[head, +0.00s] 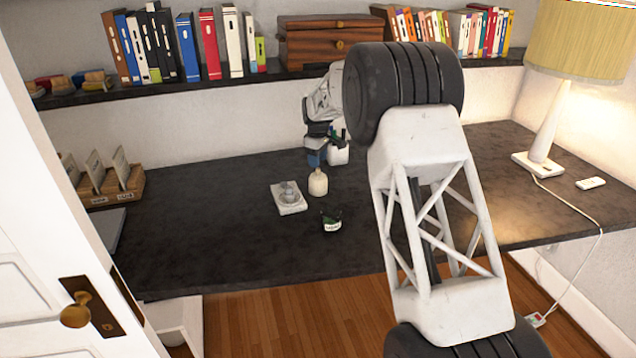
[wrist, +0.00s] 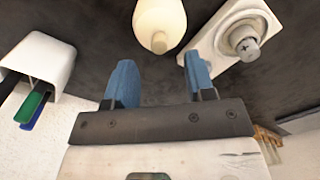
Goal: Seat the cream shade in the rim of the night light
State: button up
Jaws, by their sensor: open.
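The cream shade (head: 318,184) is a small rounded piece standing on the dark desk; it also shows in the wrist view (wrist: 160,20), ahead of and between my fingertips. The night light (head: 290,204) is a white, flat base with a grey round fitting on top, just left of the shade. In the wrist view the night light (wrist: 205,45) is at upper right, near the right finger. My gripper (head: 316,163) is open and empty, with blue fingers apart in the wrist view (wrist: 159,62). In the head view it hangs just above and behind the shade.
A white cup (wrist: 45,60) holding green and blue items stands close to my gripper. A dark green-labelled object (head: 331,221) lies in front of the shade. A lamp (head: 545,125) stands at right, a wooden card holder (head: 112,190) at left. The desk's (head: 200,240) front left is clear.

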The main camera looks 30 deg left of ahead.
aim_at(318, 180)
jog(key=shift+f, duration=2.35)
jog(key=shift+c, duration=0.5)
grip_shut()
